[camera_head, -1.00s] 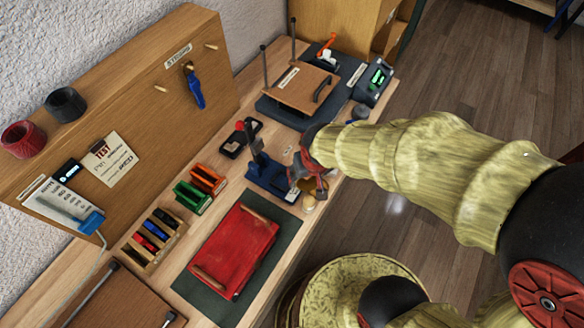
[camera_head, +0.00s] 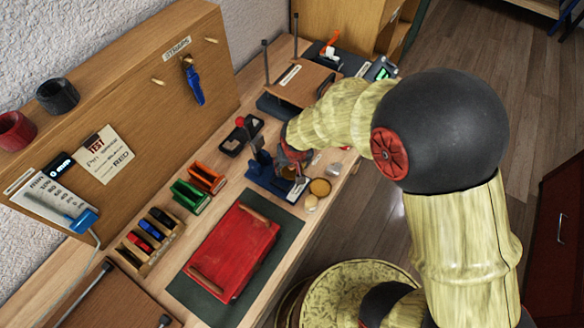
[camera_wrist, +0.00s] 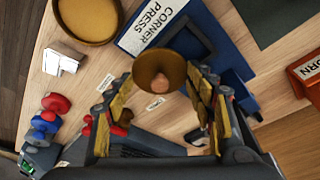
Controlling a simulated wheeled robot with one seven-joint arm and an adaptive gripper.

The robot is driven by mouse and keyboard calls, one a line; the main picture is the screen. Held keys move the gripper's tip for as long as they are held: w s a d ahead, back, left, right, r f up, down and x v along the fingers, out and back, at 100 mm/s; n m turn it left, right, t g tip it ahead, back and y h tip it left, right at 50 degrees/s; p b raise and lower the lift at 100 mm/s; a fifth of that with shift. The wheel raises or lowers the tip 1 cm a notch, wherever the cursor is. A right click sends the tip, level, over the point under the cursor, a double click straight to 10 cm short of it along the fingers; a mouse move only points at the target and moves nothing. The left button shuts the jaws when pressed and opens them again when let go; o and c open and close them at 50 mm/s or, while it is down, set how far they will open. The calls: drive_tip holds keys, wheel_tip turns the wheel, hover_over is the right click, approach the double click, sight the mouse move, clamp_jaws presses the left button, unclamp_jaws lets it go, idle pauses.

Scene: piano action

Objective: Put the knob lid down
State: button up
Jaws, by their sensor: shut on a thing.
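The knob lid (camera_wrist: 147,66) is a round brown disc with a paler knob. My gripper (camera_wrist: 162,92) is shut on it, with the lid between the fingertips in the wrist view. In the head view my gripper (camera_head: 291,160) is over the bench beside the blue corner press, and the lid (camera_head: 289,173) shows only partly beneath it. I cannot tell the lid's height above the bench. A shallow round tan dish (camera_head: 319,187) stands to the right of the lid; it also shows at the top left of the wrist view (camera_wrist: 88,17).
The corner press (camera_head: 265,180) with its red-tipped lever (camera_head: 240,122) stands close left of my gripper. A small pale object (camera_head: 311,203) is below the dish. A red tray (camera_head: 235,250) lies on a dark mat. Bare wood shows between the dish and the bench edge.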

drive_tip(key=shift+f, duration=0.2)
drive_tip(key=o, duration=0.9)
drive_tip(key=shift+o, duration=0.2)
drive_tip(key=p+v, duration=0.3)
drive_tip(key=v, duration=0.9)
drive_tip(key=shift+r, duration=0.15)
drive_tip(key=s+d+r+t, duration=0.1)
drive_tip(key=s+d+r, duration=0.1)
drive_tip(key=d+r, duration=0.3)
drive_tip(key=s+d+r, duration=0.2)
drive_tip(key=r, duration=0.5)
drive_tip(key=s+d+r, duration=0.3)
drive_tip(key=s+r, duration=0.2)
drive_tip(key=s, duration=0.1)
drive_tip(key=s+d+r+m+t, duration=0.1)
drive_tip(key=s+d+r, duration=0.2)
drive_tip(key=s, duration=0.3)
drive_tip(key=shift+s+d+r+t, duration=0.2)
drive_tip(key=shift+d+r+t, duration=0.15)
drive_tip(key=shift+r, duration=0.5)
